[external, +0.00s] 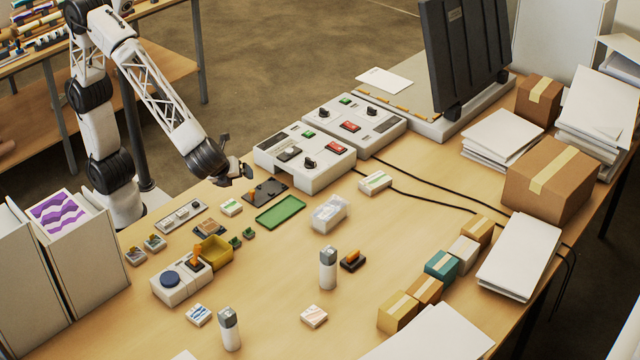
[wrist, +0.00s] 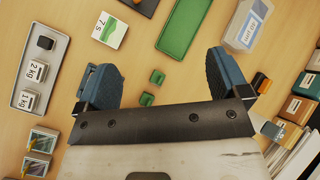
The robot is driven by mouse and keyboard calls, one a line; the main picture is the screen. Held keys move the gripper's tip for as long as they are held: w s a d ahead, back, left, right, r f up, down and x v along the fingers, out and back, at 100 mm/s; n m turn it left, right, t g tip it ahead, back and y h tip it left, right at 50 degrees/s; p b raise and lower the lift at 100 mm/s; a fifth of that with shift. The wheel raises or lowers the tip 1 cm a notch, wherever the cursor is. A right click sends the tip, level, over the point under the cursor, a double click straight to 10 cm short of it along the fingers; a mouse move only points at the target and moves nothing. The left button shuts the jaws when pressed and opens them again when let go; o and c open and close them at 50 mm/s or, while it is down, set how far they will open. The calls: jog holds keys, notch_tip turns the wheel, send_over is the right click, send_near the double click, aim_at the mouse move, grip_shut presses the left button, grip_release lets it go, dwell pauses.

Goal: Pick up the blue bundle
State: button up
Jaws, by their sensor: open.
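A small bundle with blue and white markings (external: 198,315) lies on the table near the front left in the external view. It is the only small blue-marked bundle I can make out, and I cannot see it in the wrist view. My gripper (external: 240,170) hangs above the far left part of the table, well behind the bundle, beside the white control boxes. In the wrist view my gripper (wrist: 166,75) is open with nothing between its fingers. Small green blocks (wrist: 157,77) show on the table beneath the gap.
Near the bundle stand a white box with a blue knob (external: 170,286) and an upright grey-capped cylinder (external: 229,330). The front middle table is fairly clear.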

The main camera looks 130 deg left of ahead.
jog(key=w+a+f+m+y, duration=0.25)
jog(key=w+a+f, duration=0.25)
jog(key=w, duration=0.4)
jog(key=m+y, duration=0.3)
jog(key=m, duration=0.3)
send_near(318, 220)
jog(key=shift+n, duration=0.25)
jog(key=x, duration=0.5)
jog(key=shift+f, duration=0.2)
jog(key=shift+x, duration=1.2)
jog(key=shift+a, duration=0.2)
jog(key=shift+x, duration=2.45)
jog(key=shift+w+r, duration=0.1)
jog(key=shift+r, duration=0.05)
